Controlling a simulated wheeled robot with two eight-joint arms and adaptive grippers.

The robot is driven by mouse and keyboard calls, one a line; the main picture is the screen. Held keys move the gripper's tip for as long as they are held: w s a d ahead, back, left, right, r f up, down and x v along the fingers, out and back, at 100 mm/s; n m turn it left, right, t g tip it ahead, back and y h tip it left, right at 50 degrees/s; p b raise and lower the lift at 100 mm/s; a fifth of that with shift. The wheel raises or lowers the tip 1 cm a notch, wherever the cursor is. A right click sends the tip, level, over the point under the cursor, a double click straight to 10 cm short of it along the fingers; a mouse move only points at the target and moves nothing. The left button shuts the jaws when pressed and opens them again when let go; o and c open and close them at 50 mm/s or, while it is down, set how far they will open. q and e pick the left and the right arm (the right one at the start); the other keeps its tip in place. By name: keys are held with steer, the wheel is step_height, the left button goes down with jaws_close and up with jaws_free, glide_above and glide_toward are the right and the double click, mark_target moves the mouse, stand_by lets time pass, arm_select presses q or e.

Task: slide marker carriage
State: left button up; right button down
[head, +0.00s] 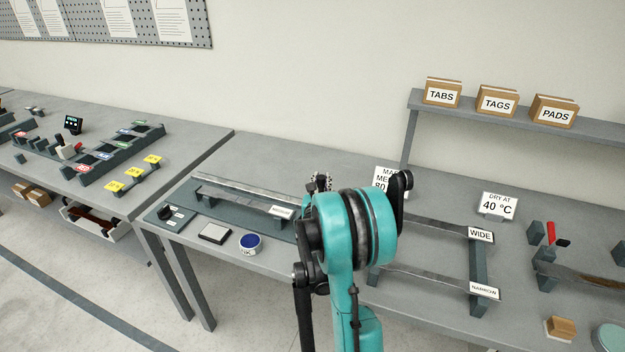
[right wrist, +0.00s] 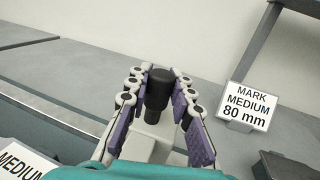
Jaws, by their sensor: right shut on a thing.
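My right gripper (right wrist: 162,90) has its purple-padded fingers shut around a black cylindrical knob (right wrist: 157,86), which looks like the marker carriage's handle. A pale block shows below the knob in the right wrist view. My left gripper is not in view.
A MARK MEDIUM 80 mm sign (right wrist: 245,107) stands just right of the gripper. A blue ink pad (head: 250,243) and a small grey pad (head: 214,233) lie on the bench front. A rack with WIDE (head: 480,234) and NARROW (head: 484,290) strips stands at right.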

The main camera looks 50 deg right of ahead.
steer(key=shift+s, duration=0.15)
steer(key=c, duration=1.3)
jaws_free()
steer(key=v, duration=1.2)
